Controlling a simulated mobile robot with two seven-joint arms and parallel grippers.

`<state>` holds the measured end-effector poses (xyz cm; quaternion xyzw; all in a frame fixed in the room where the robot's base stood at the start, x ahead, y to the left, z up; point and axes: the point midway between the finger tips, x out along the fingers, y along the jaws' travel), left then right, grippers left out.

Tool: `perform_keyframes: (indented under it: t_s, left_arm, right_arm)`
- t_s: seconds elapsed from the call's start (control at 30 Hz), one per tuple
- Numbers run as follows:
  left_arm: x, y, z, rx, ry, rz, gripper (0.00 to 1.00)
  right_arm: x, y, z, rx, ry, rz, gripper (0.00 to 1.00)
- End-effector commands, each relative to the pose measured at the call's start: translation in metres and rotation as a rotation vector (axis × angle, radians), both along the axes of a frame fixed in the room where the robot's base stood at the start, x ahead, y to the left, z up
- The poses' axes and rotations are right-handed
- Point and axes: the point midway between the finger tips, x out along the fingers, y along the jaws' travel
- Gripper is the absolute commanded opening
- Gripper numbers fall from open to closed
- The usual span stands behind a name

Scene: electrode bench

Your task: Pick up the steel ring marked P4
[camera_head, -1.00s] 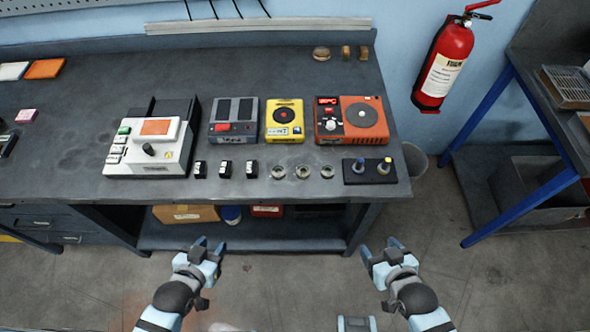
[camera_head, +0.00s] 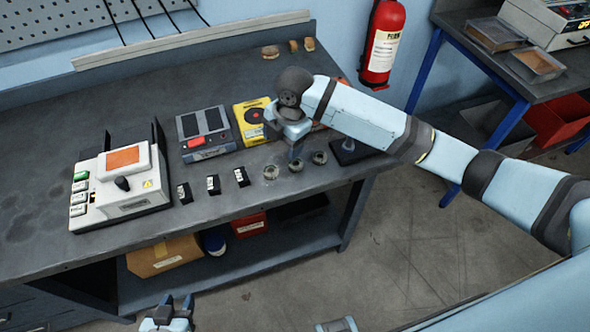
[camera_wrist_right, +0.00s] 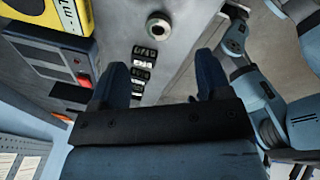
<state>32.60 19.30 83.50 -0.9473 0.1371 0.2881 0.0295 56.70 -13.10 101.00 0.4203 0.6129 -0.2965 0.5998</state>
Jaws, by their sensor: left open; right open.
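Three steel rings stand in a row near the bench's front edge: a left one (camera_head: 271,172), a middle one (camera_head: 296,165) and a right one (camera_head: 320,157). I cannot read a P4 mark on any. My left gripper (camera_head: 178,302) is open and empty, low in front of the bench.
Several small black blocks (camera_head: 213,184) stand left of the rings. Behind are a grey device (camera_head: 205,133) and a yellow device (camera_head: 250,120); my right arm mostly covers the orange device. A dark base with knobs (camera_head: 350,150) is to the right.

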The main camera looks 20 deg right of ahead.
Motion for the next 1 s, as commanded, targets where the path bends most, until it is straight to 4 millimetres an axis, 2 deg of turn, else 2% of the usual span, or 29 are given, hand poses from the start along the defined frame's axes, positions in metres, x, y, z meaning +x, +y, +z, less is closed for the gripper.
perform_keyframes:
  t_s: [0.03, 0.13, 0.27, 0.37, 0.6, 0.7, 1.0]
  left_arm:
    - [0.001, -0.002, -0.005, -0.002, -0.003, -0.002, 0.43]
    - [0.002, -0.002, -0.007, -0.005, -0.005, -0.003, 0.43]
    - [0.002, -0.002, -0.007, -0.005, -0.007, -0.002, 0.43]
    - [0.003, -0.001, -0.006, -0.004, -0.007, -0.001, 0.43]
    - [0.003, 0.001, -0.004, 0.0, -0.007, 0.001, 0.43]
    - [0.003, 0.001, -0.005, 0.001, -0.006, 0.002, 0.43]
    - [0.002, 0.002, -0.003, 0.003, -0.001, 0.001, 0.43]
  right_arm:
    - [0.008, -0.01, 0.008, -0.051, 0.008, 0.047, 0.71]
    - [0.013, -0.023, 0.023, -0.12, 0.036, 0.124, 0.71]
    - [0.016, -0.032, 0.029, -0.163, 0.059, 0.17, 0.71]
    - [0.016, -0.033, 0.019, -0.17, 0.066, 0.179, 0.71]
    - [0.015, -0.033, -0.028, -0.168, 0.065, 0.177, 0.71]
    - [0.015, -0.032, -0.042, -0.168, 0.063, 0.178, 0.71]
    - [0.011, -0.033, -0.068, -0.167, 0.064, 0.177, 0.71]
